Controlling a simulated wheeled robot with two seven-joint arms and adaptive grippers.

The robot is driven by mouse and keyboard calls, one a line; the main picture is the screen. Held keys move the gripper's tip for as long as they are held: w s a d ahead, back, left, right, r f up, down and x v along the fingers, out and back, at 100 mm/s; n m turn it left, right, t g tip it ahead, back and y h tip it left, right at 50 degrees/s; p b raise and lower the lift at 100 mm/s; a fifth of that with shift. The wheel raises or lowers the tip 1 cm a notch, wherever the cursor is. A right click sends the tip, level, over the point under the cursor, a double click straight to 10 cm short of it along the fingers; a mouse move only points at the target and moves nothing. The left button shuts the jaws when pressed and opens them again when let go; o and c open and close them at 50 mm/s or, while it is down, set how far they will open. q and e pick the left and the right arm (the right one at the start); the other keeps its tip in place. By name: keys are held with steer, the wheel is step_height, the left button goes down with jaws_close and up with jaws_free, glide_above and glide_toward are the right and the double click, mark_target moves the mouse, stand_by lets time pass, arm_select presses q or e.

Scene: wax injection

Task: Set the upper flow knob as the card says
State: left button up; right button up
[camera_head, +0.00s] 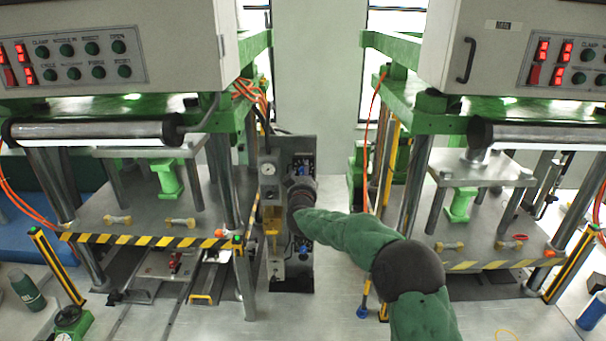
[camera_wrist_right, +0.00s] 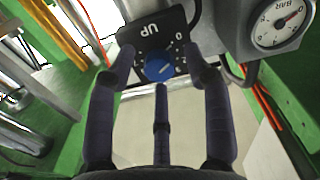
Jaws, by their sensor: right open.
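The upper flow knob (camera_wrist_right: 158,68) is a blue dial on a black plate (camera_wrist_right: 156,34) marked "UP", upside down in the right wrist view, with a scale around it. A pale pointer line shows on its face; the exact setting is too small to read. My right gripper (camera_wrist_right: 160,78) is open, with two fingers on either side of the knob and a third in front of it. I cannot tell if any finger touches it. In the head view my right gripper (camera_head: 301,188) is at the upright panel (camera_head: 303,271) and hides part of it. I cannot make out the card. My left gripper is out of view.
A pressure gauge (camera_wrist_right: 283,22) sits beside the knob; it also shows in the head view (camera_head: 268,170). A green-framed press (camera_head: 150,235) stands left of the panel and another (camera_head: 470,262) right of it. Yellow posts (camera_head: 57,266) and orange cables flank them.

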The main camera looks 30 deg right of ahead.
steer(key=shift+s, duration=0.1)
steer(key=shift+c, duration=0.3)
jaws_close()
